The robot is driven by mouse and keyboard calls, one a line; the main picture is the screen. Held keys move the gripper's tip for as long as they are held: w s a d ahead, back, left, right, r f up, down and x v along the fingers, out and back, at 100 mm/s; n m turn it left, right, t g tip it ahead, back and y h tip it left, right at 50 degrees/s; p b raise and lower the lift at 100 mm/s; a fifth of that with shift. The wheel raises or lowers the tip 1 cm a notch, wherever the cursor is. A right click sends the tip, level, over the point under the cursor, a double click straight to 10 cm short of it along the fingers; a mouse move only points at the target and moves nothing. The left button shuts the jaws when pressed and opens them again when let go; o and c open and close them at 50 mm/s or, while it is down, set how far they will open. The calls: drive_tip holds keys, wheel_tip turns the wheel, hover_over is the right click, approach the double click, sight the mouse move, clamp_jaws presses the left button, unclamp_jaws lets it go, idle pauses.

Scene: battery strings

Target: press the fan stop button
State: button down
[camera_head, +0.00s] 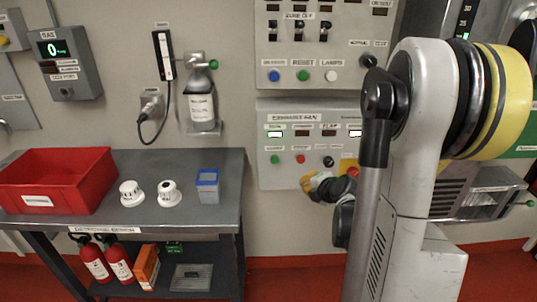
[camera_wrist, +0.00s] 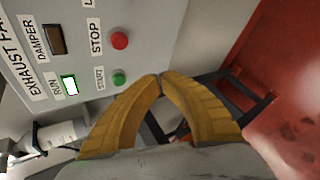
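The exhaust fan panel (camera_head: 310,110) is on the wall, left of my arm. Its red button (camera_head: 300,159) sits right of its green button (camera_head: 275,160). In the wrist view the red button (camera_wrist: 119,40) is beside the STOP label, and the green button (camera_wrist: 119,78) is beside START. The RUN lamp (camera_wrist: 69,85) is lit. My gripper (camera_wrist: 160,76) has its yellow fingers shut tip to tip with nothing between them. The tips appear just right of the green button, apart from the red one. In the head view my gripper (camera_head: 308,182) is at the panel's lower edge.
A black knob (camera_head: 328,162) is on the same panel. Above it is another panel (camera_head: 320,45) with switches and buttons. A bench (camera_head: 120,221) on the left holds a red bin (camera_head: 58,180), two white detectors and a blue-lidded container (camera_head: 207,186).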

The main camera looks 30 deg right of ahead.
sight(301, 159)
drive_tip(key=shift+w+d+f, duration=0.1)
drive_tip(key=shift+w+f, duration=0.05)
drive_tip(key=shift+w, duration=0.1)
drive_tip(key=shift+s, duration=0.1)
drive_tip(key=shift+d, duration=0.1)
drive_tip(key=shift+w+d+p, duration=0.1)
drive_tip(key=shift+w+d, duration=0.65)
drive_tip(key=shift+w, duration=0.55)
drive_tip(key=shift+w+d+p, duration=0.15)
drive_tip(key=shift+w+d, duration=0.55)
drive_tip(key=shift+w, duration=0.55)
drive_tip(key=shift+w+d+p, duration=0.1)
drive_tip(key=shift+w+d, duration=0.65)
drive_tip(key=shift+w, duration=0.55)
drive_tip(key=shift+w+d, duration=0.2)
drive_tip(key=shift+w, duration=0.15)
